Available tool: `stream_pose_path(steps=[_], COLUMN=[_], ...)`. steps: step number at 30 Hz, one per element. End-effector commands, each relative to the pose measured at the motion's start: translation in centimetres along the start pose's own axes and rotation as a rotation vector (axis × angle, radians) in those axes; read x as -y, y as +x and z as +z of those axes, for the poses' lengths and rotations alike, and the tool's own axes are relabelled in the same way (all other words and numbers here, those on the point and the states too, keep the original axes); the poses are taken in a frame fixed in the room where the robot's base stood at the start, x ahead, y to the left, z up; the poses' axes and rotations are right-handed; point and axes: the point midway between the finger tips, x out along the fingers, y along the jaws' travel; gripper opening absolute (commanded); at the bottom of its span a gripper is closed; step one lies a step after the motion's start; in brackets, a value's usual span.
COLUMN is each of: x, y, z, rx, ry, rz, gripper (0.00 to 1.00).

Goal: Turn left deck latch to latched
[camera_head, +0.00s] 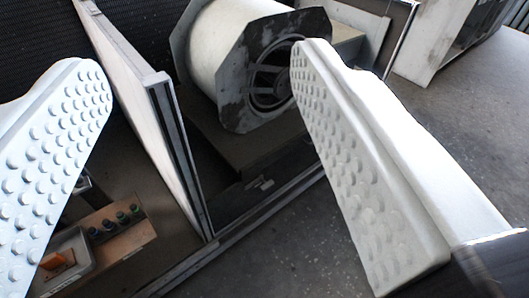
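My gripper (202,68) is open and empty. One white studded finger is at the left edge and the other at the right, with a wide gap between them. No part is clearly recognisable as the left deck latch. A small dark fitting with pale marks (262,183) sits low on the dark deck (235,145) below the blower, between the fingers in the picture. I cannot tell whether it is a latch or how it is set. The right finger hides part of the deck's right side.
A white blower drum (222,40) with a dark-stained end plate stands on the deck. An upright white panel (145,105) stands left of it. At the lower left, a box with several knobs (115,225) sits beside a grey tray with an orange part (57,260). Grey floor is clear at lower middle.

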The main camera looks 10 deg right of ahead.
Motion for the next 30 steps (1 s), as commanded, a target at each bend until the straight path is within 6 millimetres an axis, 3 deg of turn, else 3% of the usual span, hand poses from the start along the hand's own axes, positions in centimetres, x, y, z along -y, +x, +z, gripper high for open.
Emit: stream_pose_path(steps=[3, 16, 30], x=[-0.9, -4.4, -8.5], y=[3.6, 15.3, 26.3], z=[0.8, 4.9, 13.3], rx=[0.007, 0.012, 0.029], ry=[-0.041, -0.195, -0.324], rz=[0.024, 0.056, 0.009], gripper=[0.76, 0.76, 0.76])
